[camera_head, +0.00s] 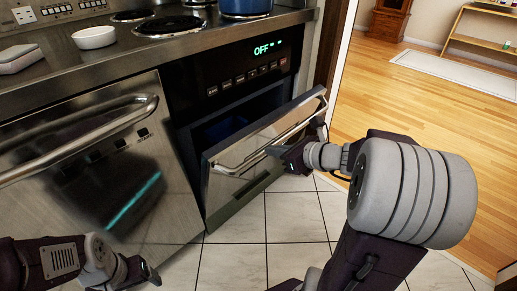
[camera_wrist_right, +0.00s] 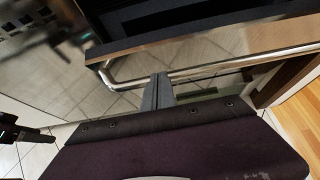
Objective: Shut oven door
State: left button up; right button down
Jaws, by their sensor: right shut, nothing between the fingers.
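The oven door (camera_head: 228,187) is partly open, tilted outward below the black control panel. Its bar handle (camera_head: 233,168) runs along the upper front; the handle (camera_wrist_right: 215,71) also shows in the right wrist view. My right gripper (camera_head: 274,151) is shut and empty at the front of the door, by the handle. In the wrist view its closed fingertips (camera_wrist_right: 158,78) overlap the handle; I cannot tell whether they touch. My left gripper (camera_head: 150,273) is low at the left, in front of the dishwasher, away from the oven door. Its finger gap is unclear.
A steel dishwasher (camera_head: 160,185) with a curved handle stands left of the oven. Above are a blue pot (camera_head: 245,8) and a white bowl (camera_head: 94,37). Tiled floor (camera_head: 297,215) is clear before the door; wood floor (camera_head: 440,105) lies at right.

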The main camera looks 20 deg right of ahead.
aim_at(250, 140)
jog(key=w, duration=0.1)
jog(key=w+a+b, duration=0.1)
jog(key=w, duration=0.1)
jog(key=w+a, duration=0.1)
jog(key=w, duration=0.1)
jog(key=shift+f+b, duration=0.25)
jog(key=shift+b, duration=0.05)
jog(key=shift+w+a+r, duration=0.15)
jog(key=shift+w+a, duration=0.05)
jog(key=shift+w, duration=0.2)
pick_arm(q)
notch_tip(250, 140, down, 3)
jog(key=shift+r, duration=0.2)
